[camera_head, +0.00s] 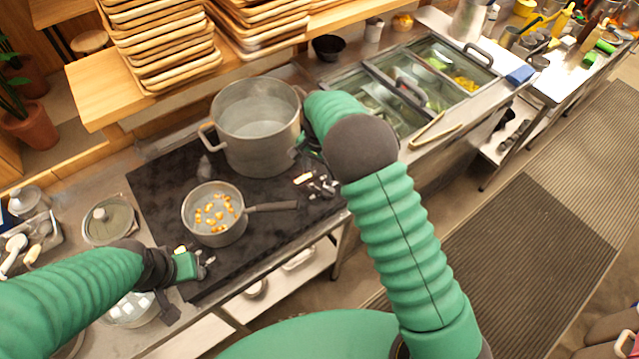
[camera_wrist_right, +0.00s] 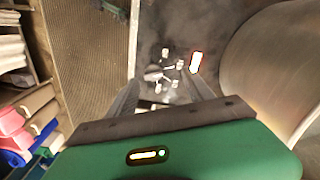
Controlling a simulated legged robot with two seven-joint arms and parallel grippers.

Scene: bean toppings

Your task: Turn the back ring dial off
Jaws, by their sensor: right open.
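A small cluster of metallic dials (camera_head: 322,186) sits on the right part of the black cooktop (camera_head: 160,180), beside a lit display (camera_head: 302,178). I cannot tell which dial serves the back ring. My right gripper (camera_head: 312,150) is largely hidden behind its own arm, between the large pot (camera_head: 258,150) and the dials. In the right wrist view, my right gripper (camera_wrist_right: 162,92) is open and empty, its fingers reaching toward the dials (camera_wrist_right: 166,70), apparently apart from them. My left gripper (camera_head: 204,262) is at the cooktop's front left; its finger opening is unclear.
The large pot of liquid stands at the back, close to my right gripper. A small pan (camera_head: 222,232) with orange-brown pieces stands in front, its handle (camera_head: 272,207) pointing toward the dials. Stacked trays (camera_head: 165,50) rest on a shelf behind. Food bins (camera_head: 400,85) are to the right.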

